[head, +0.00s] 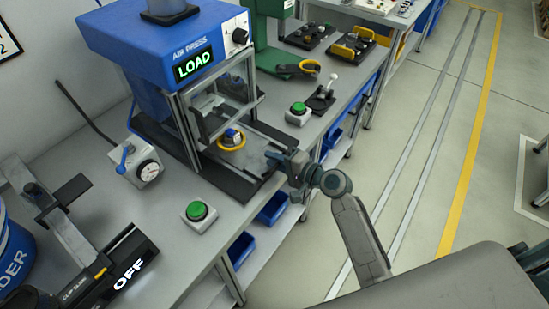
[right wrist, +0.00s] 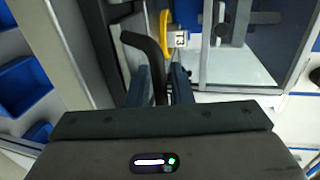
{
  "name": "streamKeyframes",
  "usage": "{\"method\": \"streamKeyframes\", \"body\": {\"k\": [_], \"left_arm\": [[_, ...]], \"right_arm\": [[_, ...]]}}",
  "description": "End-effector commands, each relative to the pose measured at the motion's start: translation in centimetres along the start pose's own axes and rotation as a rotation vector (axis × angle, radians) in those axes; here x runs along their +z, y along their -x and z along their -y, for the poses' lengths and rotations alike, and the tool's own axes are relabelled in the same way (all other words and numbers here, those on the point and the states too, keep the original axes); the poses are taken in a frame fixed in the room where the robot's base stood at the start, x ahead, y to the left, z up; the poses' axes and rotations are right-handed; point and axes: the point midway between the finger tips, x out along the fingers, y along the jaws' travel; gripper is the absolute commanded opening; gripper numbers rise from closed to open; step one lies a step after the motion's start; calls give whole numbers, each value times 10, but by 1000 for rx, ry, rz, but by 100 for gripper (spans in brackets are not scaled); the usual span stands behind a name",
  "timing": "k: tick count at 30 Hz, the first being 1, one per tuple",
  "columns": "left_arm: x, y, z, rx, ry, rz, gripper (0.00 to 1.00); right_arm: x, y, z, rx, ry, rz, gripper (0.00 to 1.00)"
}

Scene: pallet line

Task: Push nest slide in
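The blue air press (head: 190,50) shows a green LOAD sign. Its nest slide (head: 262,143) is drawn out toward the front edge of the bench. A yellow ring nest (head: 232,139) on it holds a small blue-and-white part; both the yellow nest (right wrist: 165,30) and a white numbered face (right wrist: 177,39) show in the right wrist view. My right gripper (head: 277,158) is at the front end of the slide. In the right wrist view a black bent handle (right wrist: 152,55) lies between its fingers (right wrist: 158,85), with gaps beside it. My left gripper is not in view.
Green-button boxes stand on both sides of the slide, left (head: 199,214) and right (head: 299,113). Blue bins (head: 272,208) hang below the bench. The floor at right is clear.

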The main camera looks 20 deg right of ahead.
Motion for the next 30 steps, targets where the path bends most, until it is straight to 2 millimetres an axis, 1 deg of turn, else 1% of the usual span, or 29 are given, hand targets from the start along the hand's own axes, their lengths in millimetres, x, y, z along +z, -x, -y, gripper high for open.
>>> {"method": "streamKeyframes", "body": {"k": [3,7,8,9,11,18,20,27,30], "left_arm": [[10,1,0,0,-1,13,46],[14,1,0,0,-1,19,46],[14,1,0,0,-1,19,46],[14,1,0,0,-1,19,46],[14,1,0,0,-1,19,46],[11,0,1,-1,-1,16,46],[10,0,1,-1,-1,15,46],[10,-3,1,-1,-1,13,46],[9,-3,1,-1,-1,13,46]], "right_arm": [[0,-1,0,0,0,0,20],[0,-1,0,0,0,0,20],[0,-1,0,0,0,0,18],[0,-1,0,0,0,0,10],[0,-1,0,0,-1,0,0],[0,-2,0,-1,-1,0,0],[0,-7,1,-2,-2,-1,0],[0,-46,9,-3,-3,0,0],[0,-50,10,0,-2,1,0]]}}
